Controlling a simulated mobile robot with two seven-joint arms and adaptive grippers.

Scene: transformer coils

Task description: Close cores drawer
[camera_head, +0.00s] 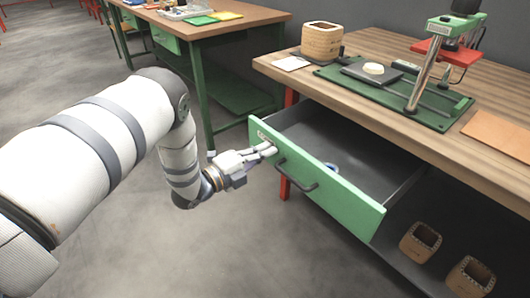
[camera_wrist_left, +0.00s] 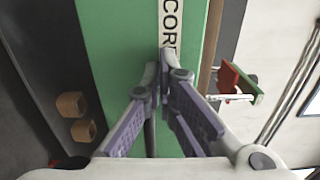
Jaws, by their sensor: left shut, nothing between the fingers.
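The cores drawer has a green front (camera_head: 335,190) and a dark handle (camera_head: 297,178). It stands pulled out from under the wooden workbench, and its grey inside shows. My left gripper (camera_head: 268,150) is shut and empty, with its fingertips at the upper left end of the drawer front, beside the label. In the left wrist view the shut fingers (camera_wrist_left: 164,62) point at the green drawer front (camera_wrist_left: 118,40) next to the white label (camera_wrist_left: 170,25) reading "COR". I cannot tell whether the tips touch the front. My right gripper is in neither view.
On the workbench top (camera_head: 380,45) stand a wooden core (camera_head: 322,42) and a green-based press (camera_head: 400,100). More cores (camera_head: 420,242) sit on the shelf below the drawer. Another bench (camera_head: 215,28) stands behind. The floor left of the drawer is clear.

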